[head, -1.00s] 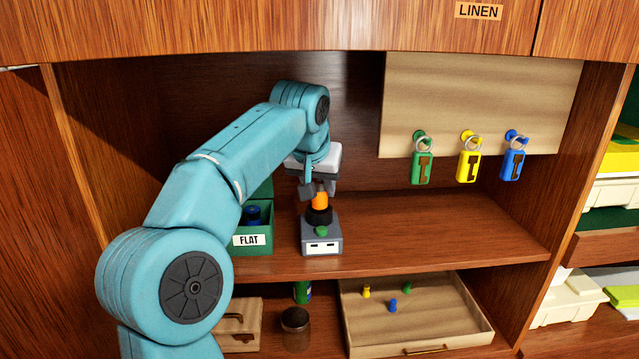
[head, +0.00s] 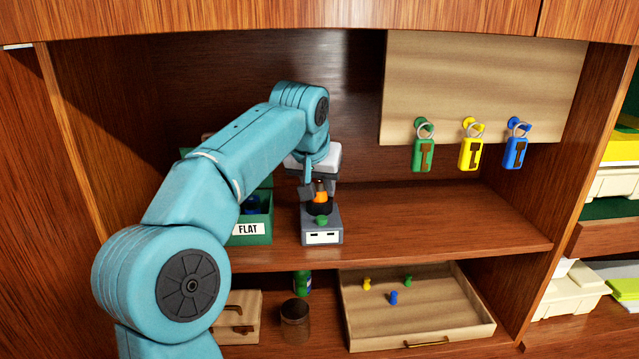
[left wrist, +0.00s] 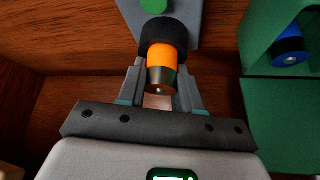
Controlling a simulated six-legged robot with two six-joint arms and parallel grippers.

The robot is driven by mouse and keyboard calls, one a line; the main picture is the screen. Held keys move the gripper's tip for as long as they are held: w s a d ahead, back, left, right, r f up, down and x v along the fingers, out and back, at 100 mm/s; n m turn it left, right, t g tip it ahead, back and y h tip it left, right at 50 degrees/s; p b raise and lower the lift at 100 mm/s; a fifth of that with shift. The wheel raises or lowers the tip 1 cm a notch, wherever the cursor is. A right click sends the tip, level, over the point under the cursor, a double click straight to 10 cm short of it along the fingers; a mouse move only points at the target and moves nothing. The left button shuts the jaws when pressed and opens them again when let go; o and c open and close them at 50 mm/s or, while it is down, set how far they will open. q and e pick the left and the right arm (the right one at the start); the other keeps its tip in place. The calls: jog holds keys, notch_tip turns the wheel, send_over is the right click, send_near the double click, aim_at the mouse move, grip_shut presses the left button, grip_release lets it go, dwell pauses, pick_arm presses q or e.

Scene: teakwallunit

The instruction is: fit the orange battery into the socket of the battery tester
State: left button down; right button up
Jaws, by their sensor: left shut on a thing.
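The orange battery (head: 320,196) is upright, its lower end at the black socket (head: 320,208) of the grey battery tester (head: 322,238). In the left wrist view the battery (left wrist: 161,58) lines up with the black socket ring (left wrist: 163,34) and its far end is hidden there; I cannot tell how deep it sits. My left gripper (head: 318,194) is shut on the battery, one finger on each side, close above the tester. The tester has a green button (head: 321,220) on its front side. My right gripper is not in view.
A green box (head: 250,230) labelled FLAT, with a blue battery (left wrist: 290,50) in it, stands just left of the tester. The shelf (head: 440,230) to the right is clear. Key tags (head: 470,153) hang from a board; a wooden tray (head: 420,315) lies below.

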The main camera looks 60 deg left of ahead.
aim_at(318, 181)
pick_arm(q)
jog(key=c, duration=0.7)
grip_release()
jog(key=shift+f, duration=0.15)
jog(key=p+v, duration=0.2)
jog(key=v, duration=0.5)
jog(key=shift+a+p, duration=0.15)
jog(key=shift+p, duration=0.25)
jog(key=shift+s+r, duration=0.15)
jog(key=shift+r, duration=0.25)
